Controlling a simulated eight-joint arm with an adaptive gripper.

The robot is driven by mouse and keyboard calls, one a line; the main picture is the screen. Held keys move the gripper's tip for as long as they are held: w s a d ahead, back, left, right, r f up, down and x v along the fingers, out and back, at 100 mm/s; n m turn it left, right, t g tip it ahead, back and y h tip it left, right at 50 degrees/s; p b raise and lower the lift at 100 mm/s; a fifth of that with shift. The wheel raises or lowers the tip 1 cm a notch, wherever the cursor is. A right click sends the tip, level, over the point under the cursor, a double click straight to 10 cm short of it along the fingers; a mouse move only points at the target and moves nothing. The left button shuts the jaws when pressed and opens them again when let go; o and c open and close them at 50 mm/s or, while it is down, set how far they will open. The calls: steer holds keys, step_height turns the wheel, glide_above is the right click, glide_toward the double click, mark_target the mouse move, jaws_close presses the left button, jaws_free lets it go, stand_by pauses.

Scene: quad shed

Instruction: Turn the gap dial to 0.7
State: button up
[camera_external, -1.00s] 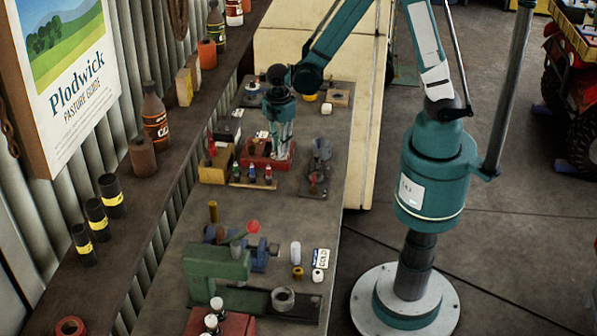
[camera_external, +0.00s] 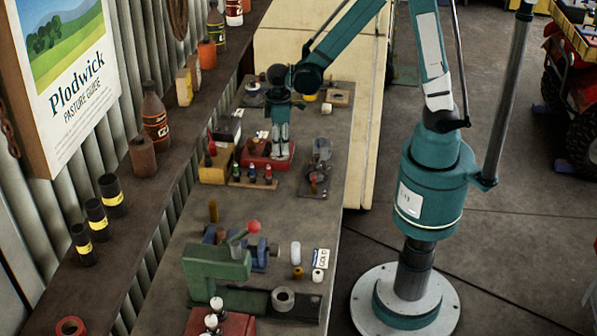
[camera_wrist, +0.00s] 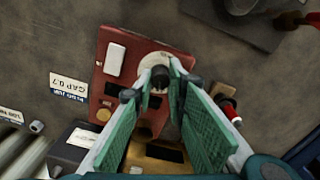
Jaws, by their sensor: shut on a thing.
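A red box (camera_wrist: 112,75) lies under my gripper in the wrist view; it carries a pale round dial (camera_wrist: 150,62) with a dark knob (camera_wrist: 160,76) at its centre. My gripper (camera_wrist: 160,90) has its two green-padded fingers on either side of the knob and is shut on it. The dial's scale and pointer cannot be read. A label reading "GAP 0.7" (camera_wrist: 69,87) lies beside the box. In the external view the red box (camera_external: 258,160) is on the bench, with my gripper (camera_external: 281,148) pointing down at its right part, hiding the dial.
Several small bottles on a wooden rack (camera_external: 253,183) stand just in front of the box. A yellowish box (camera_external: 215,166) is close on its left and a grey device (camera_external: 318,170) on its right. A green press (camera_external: 215,265) stands nearer along the bench.

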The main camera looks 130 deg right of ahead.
steer(key=m+b, duration=0.2)
steer(key=m, duration=0.5)
stand_by(0.4)
steer(key=o, duration=0.9)
steer(key=shift+r, duration=0.15)
steer(key=shift+r, duration=5.9)
steer(key=shift+a, duration=0.1)
